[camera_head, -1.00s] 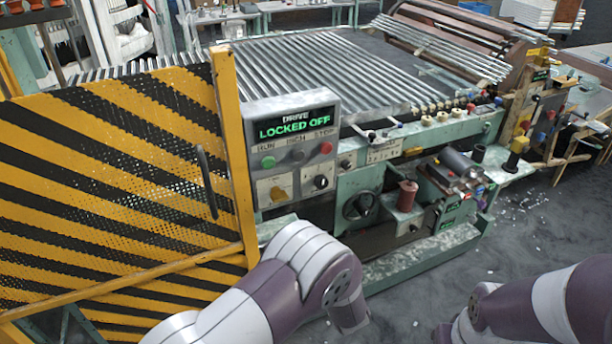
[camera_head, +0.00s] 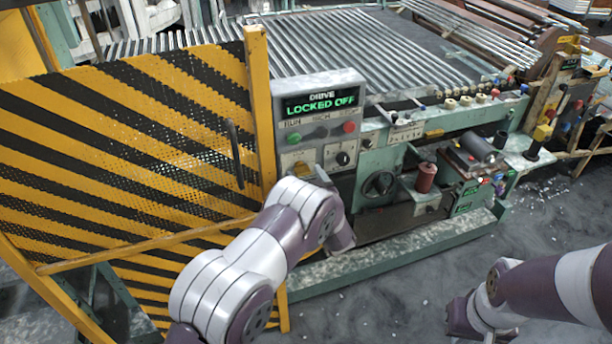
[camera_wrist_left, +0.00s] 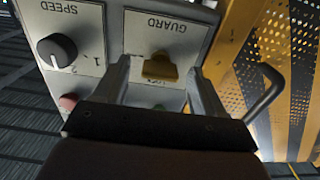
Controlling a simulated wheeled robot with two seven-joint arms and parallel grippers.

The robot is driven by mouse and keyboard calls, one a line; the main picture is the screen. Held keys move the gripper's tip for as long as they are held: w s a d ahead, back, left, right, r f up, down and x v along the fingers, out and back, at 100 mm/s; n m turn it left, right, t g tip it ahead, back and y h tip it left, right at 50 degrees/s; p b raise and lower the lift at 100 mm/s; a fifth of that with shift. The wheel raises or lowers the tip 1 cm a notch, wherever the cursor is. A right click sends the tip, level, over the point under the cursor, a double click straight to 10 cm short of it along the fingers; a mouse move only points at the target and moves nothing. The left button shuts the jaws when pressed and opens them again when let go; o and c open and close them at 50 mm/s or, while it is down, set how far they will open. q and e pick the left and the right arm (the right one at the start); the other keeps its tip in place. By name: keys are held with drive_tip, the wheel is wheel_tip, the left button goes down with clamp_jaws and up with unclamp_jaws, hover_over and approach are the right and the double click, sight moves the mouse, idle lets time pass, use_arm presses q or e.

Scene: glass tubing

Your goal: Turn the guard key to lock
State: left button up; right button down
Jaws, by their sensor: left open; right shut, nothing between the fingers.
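The yellow guard key (camera_wrist_left: 160,67) sits on the GUARD plate of the grey control box, upside down in the left wrist view. It also shows in the head view (camera_head: 300,167), low on the box. My left gripper (camera_wrist_left: 160,72) is open, with one finger on each side of the key and a gap visible on both sides. In the head view my left forearm hides most of that gripper. The display (camera_head: 319,101) reads DRIVE LOCKED OFF in green.
The striped yellow-black guard door (camera_head: 120,150) with a dark handle (camera_head: 234,153) stands left of the box. It also shows close by in the wrist view (camera_wrist_left: 285,60). The SPEED knob (camera_wrist_left: 57,50) is beside the key. A handwheel (camera_head: 379,186) is at lower right.

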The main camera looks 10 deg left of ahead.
use_arm(q)
drive_tip(key=shift+w+f, duration=0.1)
drive_tip(key=c, duration=1.1)
drive_tip(key=shift+o, duration=0.2)
drive_tip(key=shift+f+n+b, duration=0.15)
drive_tip(key=shift+n+b, duration=8.85)
drive_tip(key=shift+b, duration=3.75)
drive_tip(key=o, duration=1.1)
drive_tip(key=shift+c, duration=0.2)
